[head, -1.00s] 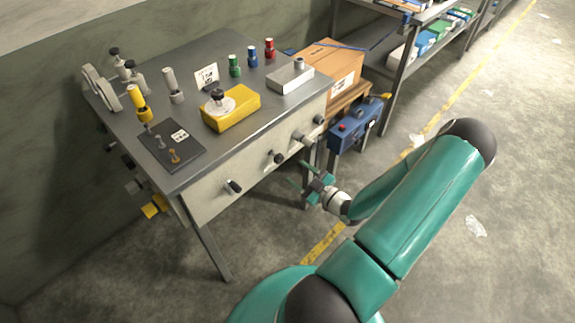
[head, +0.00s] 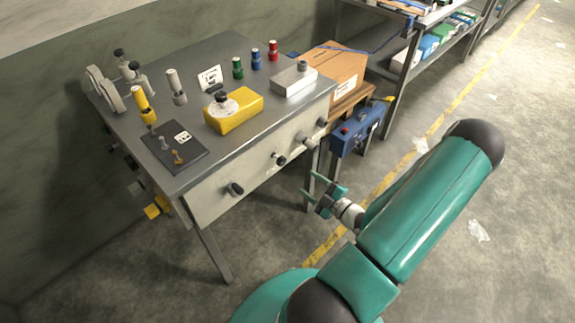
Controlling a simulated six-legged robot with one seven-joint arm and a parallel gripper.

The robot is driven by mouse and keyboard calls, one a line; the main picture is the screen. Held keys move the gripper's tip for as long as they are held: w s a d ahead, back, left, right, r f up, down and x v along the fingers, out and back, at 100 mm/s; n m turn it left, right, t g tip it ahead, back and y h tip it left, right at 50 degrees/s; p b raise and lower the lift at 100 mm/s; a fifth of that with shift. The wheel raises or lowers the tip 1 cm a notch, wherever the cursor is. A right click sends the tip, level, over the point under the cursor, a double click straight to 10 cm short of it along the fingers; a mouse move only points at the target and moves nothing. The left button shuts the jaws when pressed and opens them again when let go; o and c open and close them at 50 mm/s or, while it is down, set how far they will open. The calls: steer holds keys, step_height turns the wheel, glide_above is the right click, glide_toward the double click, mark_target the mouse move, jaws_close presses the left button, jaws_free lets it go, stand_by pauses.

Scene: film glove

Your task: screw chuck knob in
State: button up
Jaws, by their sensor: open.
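The grey workbench (head: 210,60) has a pale front panel (head: 254,178) with several knobs: a dark one at the left (head: 234,188), a dark one near the middle (head: 280,160), a paler one to its right (head: 308,142) and one at the right end (head: 322,122). A dark knob (head: 221,97) also stands on a white disc on the yellow block (head: 238,112), and another (head: 302,66) on the grey box (head: 292,82). I cannot tell which is the chuck knob. My gripper (head: 308,184) is open and empty, in front of the panel's right part, apart from every knob.
A black plate (head: 165,153) with small fittings lies on the bench, near a yellow-banded cylinder (head: 143,104). Green, blue and red cylinders (head: 256,60) stand at the back. A blue box (head: 355,128) and a cardboard box (head: 335,68) stand right of the bench.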

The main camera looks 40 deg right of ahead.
mark_target(283, 163)
steer(key=w+n, duration=0.4)
steer(key=n, duration=0.6)
steer(key=w+n, duration=0.5)
steer(key=n, duration=0.5)
steer(key=w+n, duration=0.5)
steer(key=n, duration=0.5)
steer(key=shift+a+r, duration=0.15)
steer(key=shift+r, duration=0.15)
steer(key=c, duration=1)
steer(key=shift+o, duration=0.2)
